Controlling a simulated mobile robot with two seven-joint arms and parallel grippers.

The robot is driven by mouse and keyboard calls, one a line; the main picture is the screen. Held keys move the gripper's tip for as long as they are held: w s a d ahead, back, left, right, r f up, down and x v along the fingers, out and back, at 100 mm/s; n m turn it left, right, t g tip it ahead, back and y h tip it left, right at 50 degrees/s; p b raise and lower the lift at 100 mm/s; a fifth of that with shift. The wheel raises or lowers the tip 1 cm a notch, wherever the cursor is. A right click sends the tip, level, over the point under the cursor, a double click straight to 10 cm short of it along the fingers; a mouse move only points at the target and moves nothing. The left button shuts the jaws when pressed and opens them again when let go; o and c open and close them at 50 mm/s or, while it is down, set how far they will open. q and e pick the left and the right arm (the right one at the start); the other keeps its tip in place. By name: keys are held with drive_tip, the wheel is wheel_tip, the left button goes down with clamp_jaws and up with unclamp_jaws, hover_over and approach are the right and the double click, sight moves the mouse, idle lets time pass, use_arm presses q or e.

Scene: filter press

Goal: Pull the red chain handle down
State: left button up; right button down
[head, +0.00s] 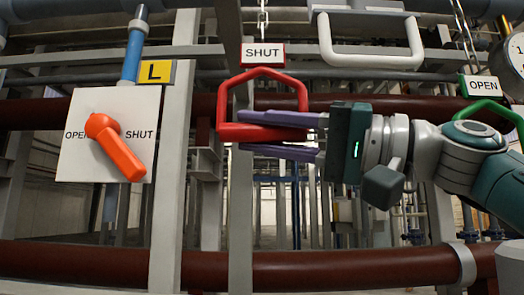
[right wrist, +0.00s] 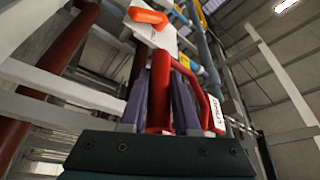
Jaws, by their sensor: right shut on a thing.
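The red chain handle (head: 262,75) is a house-shaped loop hanging under a red SHUT label (head: 262,54) in the middle of the head view. A chain runs up above the label. My right gripper (head: 262,134) comes in from the right, with its purple fingers above and below the handle's bottom bar. It is shut on that bar. In the right wrist view the red handle (right wrist: 205,98) shows with its bar between the fingers (right wrist: 160,100). My left gripper is not in view.
A green handle (head: 492,106) with an OPEN label (head: 483,86) hangs at the right. An orange lever (head: 118,150) sits on a white OPEN/SHUT plate (head: 75,160) at the left. A grey post (head: 240,210) stands behind the red handle. Dark red pipes (head: 330,268) cross below.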

wheel_tip(320, 180, down, 10)
drive_tip(key=b, duration=0.8)
drive_tip(key=shift+w, duration=0.1)
drive_tip(key=c, duration=0.9)
unclamp_jaws()
drive_tip(key=shift+c, duration=0.2)
drive_tip(key=shift+o, duration=1.4)
drive_tip(key=shift+r, duration=0.2)
drive_tip(key=shift+d, duration=0.1)
drive_tip(key=b+v, duration=0.6)
drive_tip(key=v, duration=0.4)
